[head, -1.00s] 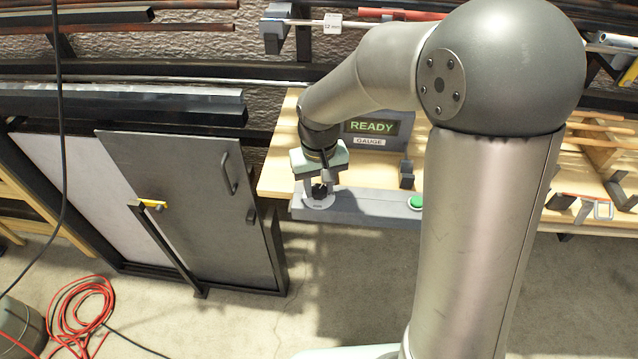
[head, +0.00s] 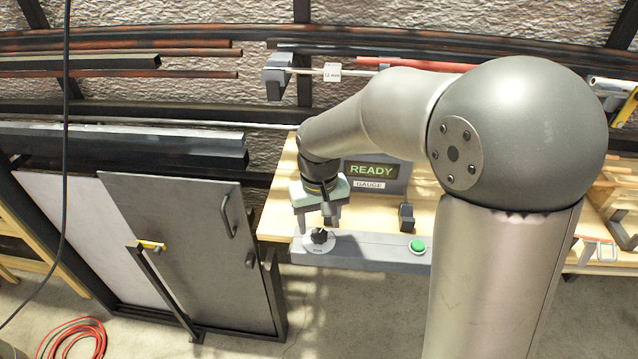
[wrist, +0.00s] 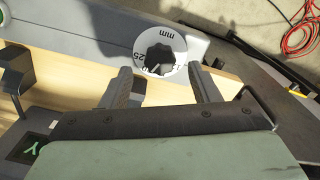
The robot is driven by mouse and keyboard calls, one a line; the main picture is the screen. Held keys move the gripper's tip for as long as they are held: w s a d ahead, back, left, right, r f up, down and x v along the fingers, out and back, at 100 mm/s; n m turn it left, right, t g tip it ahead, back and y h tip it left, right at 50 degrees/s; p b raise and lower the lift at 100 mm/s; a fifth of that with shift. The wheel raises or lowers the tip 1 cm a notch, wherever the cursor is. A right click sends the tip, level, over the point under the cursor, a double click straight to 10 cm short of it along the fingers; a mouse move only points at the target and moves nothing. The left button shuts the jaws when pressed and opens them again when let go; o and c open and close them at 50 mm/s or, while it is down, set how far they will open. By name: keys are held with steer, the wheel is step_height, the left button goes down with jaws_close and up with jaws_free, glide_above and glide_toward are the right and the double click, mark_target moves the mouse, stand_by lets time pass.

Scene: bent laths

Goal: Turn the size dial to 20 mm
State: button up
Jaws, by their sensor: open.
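The size dial (head: 319,242) is a black lobed knob on a white round plate, at the left end of a grey bar on the bench. In the wrist view the knob (wrist: 160,59) shows whole, with "mm" and "25" legible on its plate; the other marks and the knob's exact setting are hard to read. My gripper (head: 318,226) is open and empty, just above and behind the dial in the head view. In the wrist view its two fingers (wrist: 162,82) stand apart on either side, clear of the knob.
A gauge display (head: 371,171) reads READY behind the bar. A green button (head: 417,246) sits on the bar's right part, with a dark block (head: 406,216) behind it. A grey cabinet door (head: 185,235) stands left of the bench. Racked bars line the wall.

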mark_target(319, 233)
step_height(319, 233, up, 14)
steer(key=shift+r, duration=0.2)
stand_by(0.4)
